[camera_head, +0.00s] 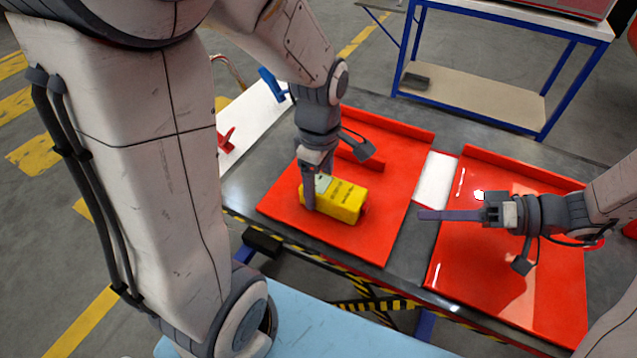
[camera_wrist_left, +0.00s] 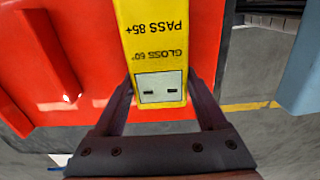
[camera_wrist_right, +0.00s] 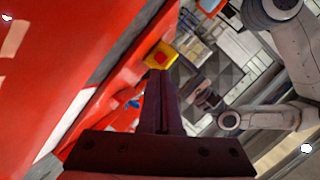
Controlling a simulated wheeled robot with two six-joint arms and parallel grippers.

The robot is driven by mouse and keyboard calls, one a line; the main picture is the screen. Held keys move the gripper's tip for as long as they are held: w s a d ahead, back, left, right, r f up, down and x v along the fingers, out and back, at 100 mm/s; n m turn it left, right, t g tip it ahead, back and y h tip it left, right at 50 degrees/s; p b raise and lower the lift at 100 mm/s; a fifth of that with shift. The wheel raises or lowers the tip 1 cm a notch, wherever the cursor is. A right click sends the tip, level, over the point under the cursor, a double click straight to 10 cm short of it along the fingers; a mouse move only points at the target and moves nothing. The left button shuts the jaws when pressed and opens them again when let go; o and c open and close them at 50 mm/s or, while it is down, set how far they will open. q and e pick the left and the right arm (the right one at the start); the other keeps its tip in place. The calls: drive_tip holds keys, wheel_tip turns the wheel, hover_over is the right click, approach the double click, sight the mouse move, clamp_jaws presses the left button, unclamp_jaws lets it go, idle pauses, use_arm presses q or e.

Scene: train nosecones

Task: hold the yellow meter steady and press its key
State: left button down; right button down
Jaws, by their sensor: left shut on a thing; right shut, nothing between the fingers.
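The yellow meter (camera_head: 340,200) lies on the left red tray (camera_head: 290,213). In the left wrist view the meter (camera_wrist_left: 155,40) shows the printing "GLOSS 60°" and "PASS 85+" and a pale display with two dashes. My left gripper (camera_head: 315,190) is shut on the meter near its display end, one finger on each side. A red square key (camera_wrist_right: 160,57) shows on the meter's end face in the right wrist view. My right gripper (camera_head: 422,215) is shut and empty. It points left toward the key end, with a clear gap between them.
A second red tray (camera_head: 470,270) lies under my right gripper, with a white strip (camera_head: 434,180) between the trays. Raised red rims edge both trays. A red clamp-like piece (camera_head: 227,140) is at the left. A blue-framed bench (camera_head: 480,95) stands behind.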

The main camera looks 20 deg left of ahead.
sight(365, 209)
drive_tip(key=shift+s+f+m+g+h, duration=0.35)
drive_tip(key=shift+s+h, duration=0.2)
drive_tip(key=shift+h, duration=0.45)
use_arm(q)
drive_tip(key=shift+f, duration=0.1)
use_arm(e)
drive_tip(key=h, duration=0.1)
drive_tip(key=d+f+m+h, duration=0.1)
drive_tip(key=shift+s+f+m+h, duration=0.15)
drive_tip(key=shift+s+m+h, duration=0.1)
drive_tip(key=shift+h, duration=0.15)
use_arm(q)
drive_tip(key=shift+s, duration=0.1)
use_arm(e)
drive_tip(key=shift+w+a, duration=0.2)
drive_tip(key=shift+a, duration=1.95)
drive_tip(key=shift+w+a, duration=0.2)
drive_tip(key=shift+a, duration=1.9)
drive_tip(key=shift+a, duration=0.1)
drive_tip(key=shift+a, duration=0.55)
drive_tip(key=shift+d, duration=0.1)
drive_tip(key=shift+d, duration=0.6)
